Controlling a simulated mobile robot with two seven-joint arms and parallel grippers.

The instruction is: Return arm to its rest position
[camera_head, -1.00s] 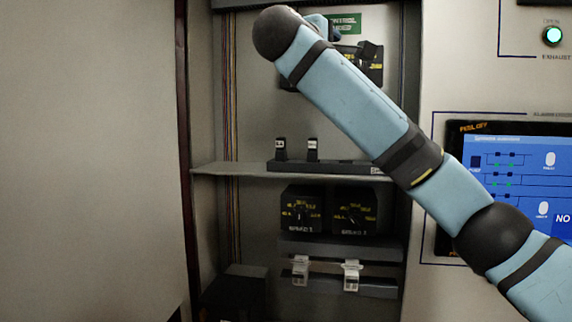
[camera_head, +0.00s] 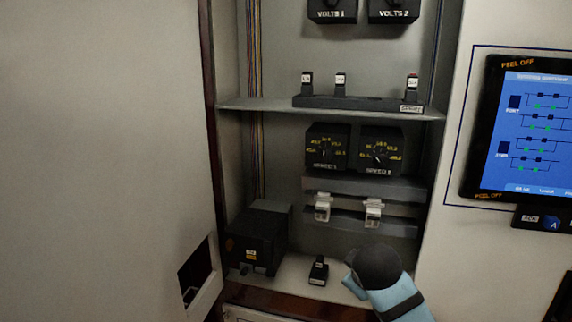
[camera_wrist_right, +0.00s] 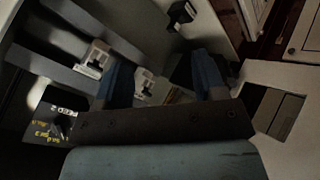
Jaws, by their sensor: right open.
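My right arm (camera_head: 385,285) shows at the bottom of the head view as a dark round joint and a light blue link, low in front of the cabinet's lower right. Its gripper is not clearly seen there. In the right wrist view my right gripper (camera_wrist_right: 166,80) has two blue fingers spread apart, with no held object seen between them. Past the fingers are two white switches (camera_wrist_right: 97,58) on dark rails and a black switch (camera_wrist_right: 181,13). My left gripper is in neither view.
The open cabinet holds a shelf (camera_head: 250,105) with several small breakers, two speed gauges (camera_head: 326,148), white switches (camera_head: 322,207) on a rail, a black box (camera_head: 256,240) and a small black switch (camera_head: 318,271) on its floor. A screen (camera_head: 535,130) is at right.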

